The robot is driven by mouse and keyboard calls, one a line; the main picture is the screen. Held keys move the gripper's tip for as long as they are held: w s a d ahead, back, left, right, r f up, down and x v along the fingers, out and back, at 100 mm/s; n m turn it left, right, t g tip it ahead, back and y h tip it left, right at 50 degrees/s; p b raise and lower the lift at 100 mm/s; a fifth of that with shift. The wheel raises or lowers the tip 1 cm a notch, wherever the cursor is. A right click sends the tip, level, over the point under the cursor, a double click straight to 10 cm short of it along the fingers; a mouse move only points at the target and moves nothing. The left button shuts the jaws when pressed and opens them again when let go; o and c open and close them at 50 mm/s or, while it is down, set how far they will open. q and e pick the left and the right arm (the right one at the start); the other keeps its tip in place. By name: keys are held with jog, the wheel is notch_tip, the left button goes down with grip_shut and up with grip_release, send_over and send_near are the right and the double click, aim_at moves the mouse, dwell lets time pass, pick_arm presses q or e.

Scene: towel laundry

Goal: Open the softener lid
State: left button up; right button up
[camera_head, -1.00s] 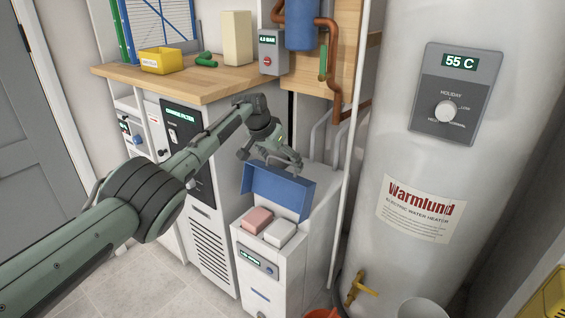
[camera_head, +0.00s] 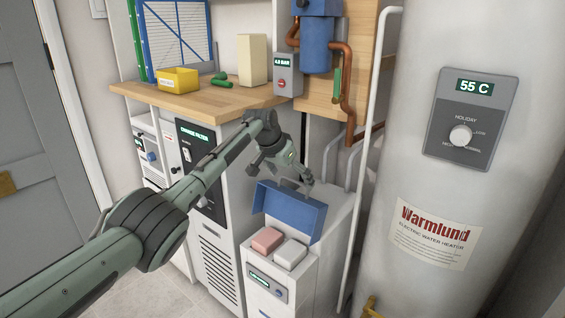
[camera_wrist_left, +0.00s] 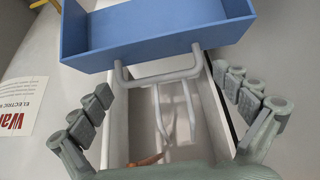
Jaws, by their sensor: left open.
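The softener is a white cabinet (camera_head: 306,275) with a small green display on its front. Its blue lid (camera_head: 290,211) stands raised at the back of the opening, with a pink block and a white block showing in front of it. My left gripper (camera_head: 283,174) is open and empty, just behind and above the lid's upper edge. In the left wrist view, the gripper's fingers (camera_wrist_left: 170,105) are spread wide on both sides. The blue lid (camera_wrist_left: 150,30) is ahead of them, with a light grey handle (camera_wrist_left: 160,76) between lid and fingers. My right gripper is not in view.
The water heater (camera_head: 440,190) stands close on the right, with white pipes between it and the softener. A filter cabinet (camera_head: 215,265) is on the left, under a wooden counter (camera_head: 205,103). A yellow box (camera_head: 178,80) sits on the counter.

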pick_arm(q)
jog(key=v, duration=1)
jog(key=s+a+f+n, duration=0.1)
jog(key=s+a+f, duration=0.2)
jog(key=s+f, duration=0.5)
jog(key=s+a+f+n+y, duration=0.15)
jog(key=s+f, duration=0.25)
jog(key=f, duration=0.8)
jog(key=s+a+f+n, duration=0.1)
jog(key=s+a+f, duration=0.3)
jog(key=s+f, duration=0.45)
jog(key=s+a+f+y, duration=0.1)
jog(key=s+a+f, duration=0.2)
jog(key=s, duration=0.5)
jog(key=s+a+f+n+g+y, duration=0.1)
jog(key=s+a+f, duration=0.2)
jog(key=s+a, duration=0.3)
jog(key=s+a+f+n+y+p, duration=0.1)
jog(key=s+a+f, duration=0.2)
jog(key=s, duration=0.8)
jog(key=shift+s+a+f+g+y, duration=0.2)
jog(key=shift+s+a+g+y, duration=0.15)
jog(key=shift+a, duration=0.9)
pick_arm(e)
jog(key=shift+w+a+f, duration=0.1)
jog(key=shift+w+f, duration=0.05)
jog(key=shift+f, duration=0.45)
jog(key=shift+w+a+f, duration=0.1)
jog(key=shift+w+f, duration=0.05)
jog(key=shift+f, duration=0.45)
